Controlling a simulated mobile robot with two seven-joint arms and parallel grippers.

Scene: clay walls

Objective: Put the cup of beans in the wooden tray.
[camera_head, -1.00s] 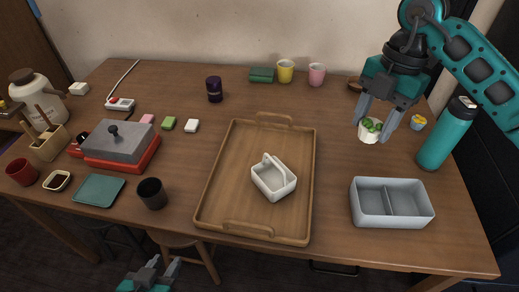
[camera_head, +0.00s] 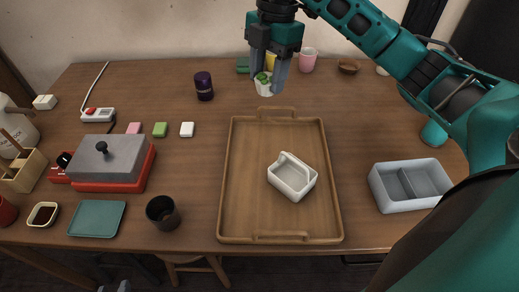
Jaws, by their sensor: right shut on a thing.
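The cup of beans (camera_head: 264,88) is a small white cup with green beans showing at its top. My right gripper (camera_head: 268,80) is shut on it and holds it near the far edge of the wooden tray. The wooden tray (camera_head: 240,190) lies in the middle of the table, with a handle at its far and near ends. A white basket with a handle (camera_head: 292,178) sits in the tray, right of its middle. My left gripper (camera_head: 115,287) barely shows at the bottom edge; its fingers cannot be made out.
A grey divided box (camera_head: 385,190) stands right of the tray. A dark purple jar (camera_head: 203,88) stands left of the held cup, and a pink cup (camera_head: 308,60) behind it. A dark cup (camera_head: 162,213) and a red grill (camera_head: 140,172) are left of the tray. The tray's left half is bare.

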